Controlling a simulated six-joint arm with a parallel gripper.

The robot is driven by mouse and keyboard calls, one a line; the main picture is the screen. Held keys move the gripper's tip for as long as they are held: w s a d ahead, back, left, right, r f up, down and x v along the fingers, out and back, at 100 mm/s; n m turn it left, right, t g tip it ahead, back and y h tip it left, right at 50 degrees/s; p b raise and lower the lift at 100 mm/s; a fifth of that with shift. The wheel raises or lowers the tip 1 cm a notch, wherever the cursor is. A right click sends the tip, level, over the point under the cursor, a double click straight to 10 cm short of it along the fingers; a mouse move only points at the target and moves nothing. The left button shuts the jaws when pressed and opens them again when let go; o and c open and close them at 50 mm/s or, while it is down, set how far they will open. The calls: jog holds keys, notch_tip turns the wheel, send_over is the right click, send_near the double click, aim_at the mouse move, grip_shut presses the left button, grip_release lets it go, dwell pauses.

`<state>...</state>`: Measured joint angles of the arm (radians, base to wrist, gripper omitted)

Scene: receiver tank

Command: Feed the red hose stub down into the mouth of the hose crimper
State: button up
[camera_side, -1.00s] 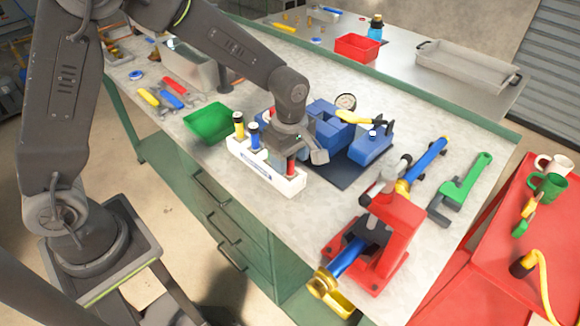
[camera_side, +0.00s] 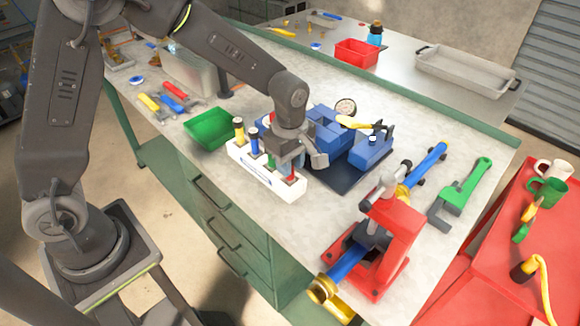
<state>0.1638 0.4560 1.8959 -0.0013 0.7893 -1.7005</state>
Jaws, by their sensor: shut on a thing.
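The red hose stub (camera_side: 291,175) stands at the right end of the white rack (camera_side: 262,181), its lower part at the rack's slot. My gripper (camera_side: 290,164) is over that end of the rack, shut on the top of the red stub, which its fingers partly hide. I cannot tell whether the stub is still fully seated. The hose crimper is probably the blue machine (camera_side: 371,151) with a gauge, on a dark plate right behind my gripper. Its mouth is not clear to see, and my wrist hides part of the machine.
Yellow (camera_side: 239,130) and blue (camera_side: 254,140) stubs stand in the rack beside my gripper. A green bin (camera_side: 208,129) is to the left. A red press-like tool (camera_side: 391,240) with a blue bar and a green wrench (camera_side: 461,190) lie to the right. The bench between is partly clear.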

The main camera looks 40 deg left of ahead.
jog(key=r, duration=0.6)
jog(key=w+r, duration=0.1)
jog(key=r, duration=0.3)
jog(key=shift+w+a, duration=0.1)
jog(key=w+a+f, duration=0.1)
jog(key=w+a, duration=0.1)
jog(key=w, duration=0.6)
jog(key=w+a, duration=0.3)
jog(key=w, duration=0.5)
jog(key=shift+w+a+f, duration=0.2)
jog(key=shift+w+f, duration=0.15)
jog(key=shift+w, duration=0.05)
jog(key=shift+f, duration=1.5)
jog(key=shift+f, duration=0.15)
jog(key=shift+f, duration=0.6)
